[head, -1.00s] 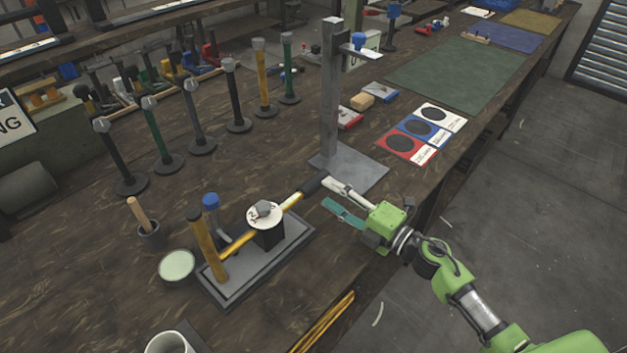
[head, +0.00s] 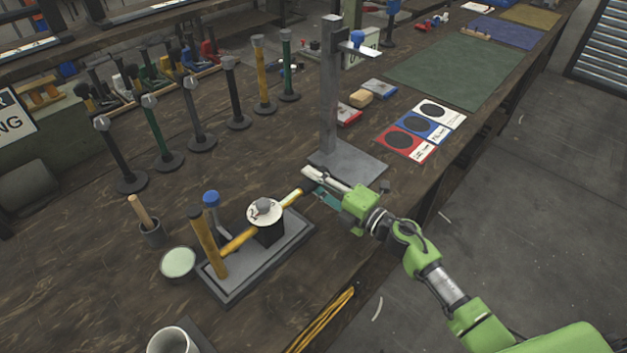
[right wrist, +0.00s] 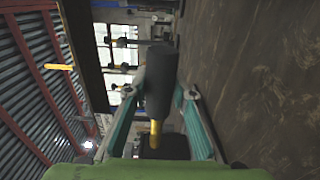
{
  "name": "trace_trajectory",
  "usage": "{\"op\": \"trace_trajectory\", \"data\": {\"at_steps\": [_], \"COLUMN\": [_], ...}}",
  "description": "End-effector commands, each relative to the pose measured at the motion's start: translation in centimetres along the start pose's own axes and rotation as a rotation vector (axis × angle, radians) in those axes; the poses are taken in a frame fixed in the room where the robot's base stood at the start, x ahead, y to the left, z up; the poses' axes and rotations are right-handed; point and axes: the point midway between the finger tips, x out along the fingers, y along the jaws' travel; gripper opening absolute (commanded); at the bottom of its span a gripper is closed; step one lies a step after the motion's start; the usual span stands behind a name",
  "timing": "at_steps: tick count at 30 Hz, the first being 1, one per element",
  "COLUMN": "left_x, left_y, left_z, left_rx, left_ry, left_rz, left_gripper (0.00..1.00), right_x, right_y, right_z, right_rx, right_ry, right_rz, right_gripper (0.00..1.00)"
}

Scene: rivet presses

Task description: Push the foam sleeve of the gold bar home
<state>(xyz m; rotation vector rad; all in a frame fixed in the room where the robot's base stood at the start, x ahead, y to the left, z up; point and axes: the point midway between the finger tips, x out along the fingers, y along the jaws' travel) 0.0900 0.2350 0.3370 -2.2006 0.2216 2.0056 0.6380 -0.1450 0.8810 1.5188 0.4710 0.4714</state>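The gold bar (head: 238,242) lies slantwise across the low grey fixture on the bench, passing the black block under a white dial. The black foam sleeve (head: 308,186) is on the bar's far right end, partly hidden by my gripper. In the right wrist view the sleeve (right wrist: 159,82) lies between the fingers, with a short piece of gold bar (right wrist: 154,132) below it. My right gripper (head: 318,186) is around the sleeve, one finger on each side. Its fingers look spread, and firm contact is not clear. My left gripper is out of view.
A grey post on a flat base (head: 351,166) stands close behind the gripper. An upright gold handle (head: 206,245) and a blue-topped tool (head: 211,198) stand at the fixture's left. Red, blue and white cards (head: 424,128) lie to the right. The bench's front edge is nearby.

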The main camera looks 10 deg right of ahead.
Motion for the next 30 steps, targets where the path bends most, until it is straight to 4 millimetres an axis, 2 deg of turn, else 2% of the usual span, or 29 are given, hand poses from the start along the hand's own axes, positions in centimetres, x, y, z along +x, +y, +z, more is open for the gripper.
{"op": "trace_trajectory", "data": {"at_steps": [2,5,9,13,17,24,25,26,27,30], "left_x": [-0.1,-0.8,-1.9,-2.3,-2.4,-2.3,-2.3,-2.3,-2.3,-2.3], "left_y": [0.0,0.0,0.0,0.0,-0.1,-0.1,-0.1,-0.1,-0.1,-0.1], "left_z": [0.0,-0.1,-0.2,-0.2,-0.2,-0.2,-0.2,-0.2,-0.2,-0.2], "left_rx": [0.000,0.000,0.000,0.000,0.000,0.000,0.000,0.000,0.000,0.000], "left_ry": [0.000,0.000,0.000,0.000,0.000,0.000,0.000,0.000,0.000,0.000], "left_rz": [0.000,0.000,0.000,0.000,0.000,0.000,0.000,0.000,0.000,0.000], "left_gripper": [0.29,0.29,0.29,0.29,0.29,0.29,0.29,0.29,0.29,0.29], "right_x": [0.0,0.0,0.0,0.0,-0.1,0.0,0.0,-0.1,0.0,0.0], "right_y": [0.0,0.2,0.2,0.1,-0.1,-0.2,-0.2,-0.2,-0.2,-0.1], "right_z": [-0.2,-1.5,-4.7,-7.0,-7.8,-7.7,-7.7,-7.7,-7.7,-7.6], "right_rx": [0.001,0.002,0.004,0.004,0.002,0.001,0.001,0.001,0.001,0.001], "right_ry": [0.001,0.002,0.005,0.006,0.006,0.006,0.006,0.006,0.005,0.003], "right_rz": [-0.001,-0.001,-0.002,-0.001,-0.002,-0.002,-0.002,-0.002,-0.002,-0.002], "right_gripper": [0.00,0.00,0.00,0.00,0.00,0.00,0.28,0.36,0.42,0.42]}}
